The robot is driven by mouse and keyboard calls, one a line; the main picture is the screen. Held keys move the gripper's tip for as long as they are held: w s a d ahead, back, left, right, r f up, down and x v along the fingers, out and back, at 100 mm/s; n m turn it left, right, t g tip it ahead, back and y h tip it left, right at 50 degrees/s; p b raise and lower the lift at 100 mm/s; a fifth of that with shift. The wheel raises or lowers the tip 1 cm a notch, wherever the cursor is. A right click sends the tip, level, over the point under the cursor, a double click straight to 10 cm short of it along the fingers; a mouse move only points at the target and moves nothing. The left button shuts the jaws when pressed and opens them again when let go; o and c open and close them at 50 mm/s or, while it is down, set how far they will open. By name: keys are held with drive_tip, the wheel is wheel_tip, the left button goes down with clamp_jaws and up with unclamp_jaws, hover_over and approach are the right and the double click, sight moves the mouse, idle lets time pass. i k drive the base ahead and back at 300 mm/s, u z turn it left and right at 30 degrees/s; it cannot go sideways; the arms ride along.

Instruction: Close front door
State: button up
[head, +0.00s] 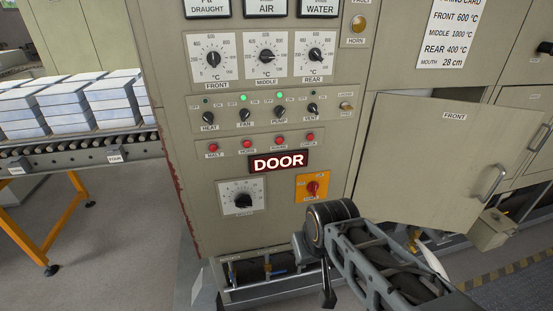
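The front door (430,158) is a pale grey-green panel with a "FRONT" label, in the right half of the head view. It stands open, swung outward from the cabinet face, with a dark gap showing behind its top edge. Its metal handle (492,183) is near its right edge. My arm crosses the lower middle of the view, in front of the cabinet and the door's lower left part. I cannot make out my gripper's fingers; its end is not in view.
A control panel with dials, switches, a lit "DOOR" sign (278,162) and an orange rotary switch (315,187) is left of the door. A roller conveyor (80,151) bears stacked pale blocks (65,105) at left. Pipes (265,275) run below the panel. A small box (492,230) sits under the handle.

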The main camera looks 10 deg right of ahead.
sight(430, 162)
drive_tip(key=z, duration=1.1)
drive_tip(key=k, duration=0.2)
drive_tip(key=u, duration=0.05)
drive_tip(key=i, duration=1)
drive_tip(key=z, duration=0.5)
